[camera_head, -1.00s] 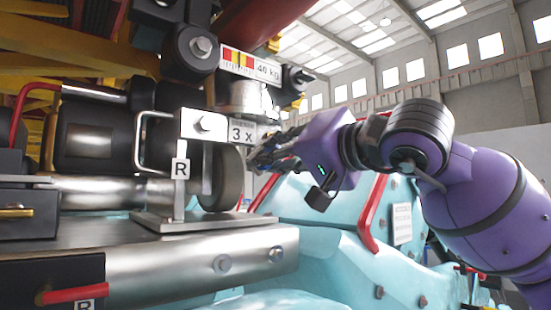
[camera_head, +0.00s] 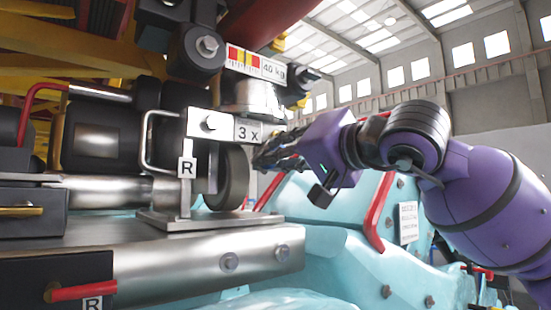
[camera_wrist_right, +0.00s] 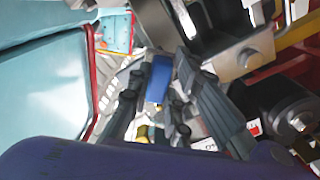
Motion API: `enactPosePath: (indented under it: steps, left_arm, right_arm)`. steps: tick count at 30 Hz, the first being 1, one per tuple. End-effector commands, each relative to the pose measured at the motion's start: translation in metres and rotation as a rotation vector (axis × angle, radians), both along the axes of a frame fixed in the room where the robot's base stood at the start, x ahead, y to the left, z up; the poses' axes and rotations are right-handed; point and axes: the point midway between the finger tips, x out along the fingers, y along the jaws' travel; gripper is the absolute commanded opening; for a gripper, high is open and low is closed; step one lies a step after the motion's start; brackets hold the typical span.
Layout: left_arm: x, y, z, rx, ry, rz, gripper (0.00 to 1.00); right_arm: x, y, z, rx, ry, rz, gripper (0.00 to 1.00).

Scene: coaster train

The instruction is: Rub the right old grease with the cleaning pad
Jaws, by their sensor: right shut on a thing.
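My right gripper (camera_head: 266,158) reaches in from the right in the head view, its fingers just right of the dark wheel (camera_head: 232,178) by the R plate. In the right wrist view its fingers (camera_wrist_right: 163,72) are closed around a blue block-like piece (camera_wrist_right: 159,80), which looks like the cleaning pad. The pad is not clear in the head view. I cannot make out the right old grease in either view. Whether the pad touches the wheel or any surface cannot be told. My left gripper is out of view.
A bracket with a "3 x" label (camera_head: 248,132) and a black and silver cylinder block under the "40 kg" sign (camera_head: 256,64) crowd the gripper from left and above. A steel beam (camera_head: 220,252) lies below. A red handrail (camera_head: 376,218) and light-blue body panels stand below my arm.

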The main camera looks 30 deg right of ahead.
Motion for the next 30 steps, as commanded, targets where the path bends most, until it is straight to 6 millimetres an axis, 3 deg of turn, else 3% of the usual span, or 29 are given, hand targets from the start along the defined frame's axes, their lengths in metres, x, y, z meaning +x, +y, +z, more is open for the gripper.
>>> enactPosePath:
  steps: [22, 30]
  left_arm:
    - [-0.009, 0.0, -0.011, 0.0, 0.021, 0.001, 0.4]
    - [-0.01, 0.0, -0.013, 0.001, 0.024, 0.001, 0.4]
  right_arm:
    - [0.006, -0.051, -0.001, 0.004, 0.002, 0.001, 0.0]
    - [0.01, -0.056, -0.001, 0.0, 0.002, -0.001, 0.0]
